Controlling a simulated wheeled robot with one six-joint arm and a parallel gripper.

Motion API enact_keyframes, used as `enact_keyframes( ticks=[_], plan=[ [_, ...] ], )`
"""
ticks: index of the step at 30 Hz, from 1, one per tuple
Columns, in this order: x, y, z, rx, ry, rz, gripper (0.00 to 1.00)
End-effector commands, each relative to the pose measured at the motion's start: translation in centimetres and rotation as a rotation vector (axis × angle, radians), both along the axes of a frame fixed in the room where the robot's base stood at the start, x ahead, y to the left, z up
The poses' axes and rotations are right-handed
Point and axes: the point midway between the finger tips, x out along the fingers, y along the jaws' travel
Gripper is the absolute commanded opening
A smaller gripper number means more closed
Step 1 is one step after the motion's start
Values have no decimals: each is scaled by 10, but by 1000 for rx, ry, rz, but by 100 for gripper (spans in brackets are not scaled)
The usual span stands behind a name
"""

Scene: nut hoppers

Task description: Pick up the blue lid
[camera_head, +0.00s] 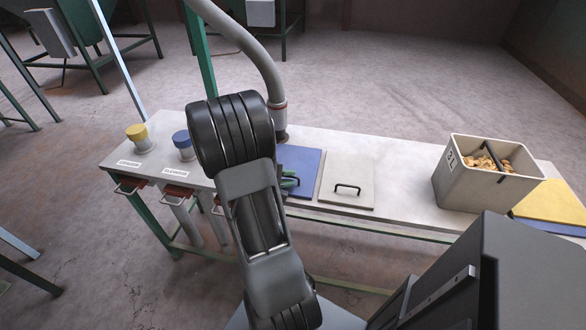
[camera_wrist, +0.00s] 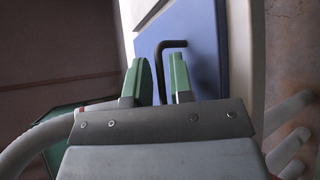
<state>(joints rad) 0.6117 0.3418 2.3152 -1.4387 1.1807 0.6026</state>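The blue lid (camera_head: 306,160) lies flat on the long pale table, just right of my arm, which hides its left part. In the wrist view the blue lid (camera_wrist: 203,48) fills the upper middle, and its dark bent handle (camera_wrist: 172,44) stands up from it. My gripper (camera_wrist: 160,78) has two green fingers, one on each side of the handle's bar. They look apart, with a narrow gap beside the bar, so it seems open around the handle. In the head view my gripper (camera_head: 289,183) is low over the lid, partly hidden by my arm.
A pale lid (camera_head: 348,175) with a dark handle lies right of the blue one. A grey bin (camera_head: 480,185) of nuts stands further right, near a yellow lid (camera_head: 552,200). A yellow-topped (camera_head: 137,132) and a blue-topped (camera_head: 182,140) fitting are at left. A grey hose (camera_head: 255,50) comes down behind my arm.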

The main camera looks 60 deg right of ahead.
Motion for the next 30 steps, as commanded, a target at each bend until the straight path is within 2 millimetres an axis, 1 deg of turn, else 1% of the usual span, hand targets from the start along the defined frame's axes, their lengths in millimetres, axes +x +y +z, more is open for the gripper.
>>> enact_keyframes(
  ticks=[7, 13, 14, 26, 30],
  plan=[
    [0, -1, 0, 0, -1, 1, 20],
    [0, -1, 0, 0, -1, 1, 1],
    [0, -1, 0, 0, -1, 1, 0],
    [0, -1, 1, -1, 0, 0, 0],
    [0, -1, 7, -2, -2, 0, 0]
  ],
)
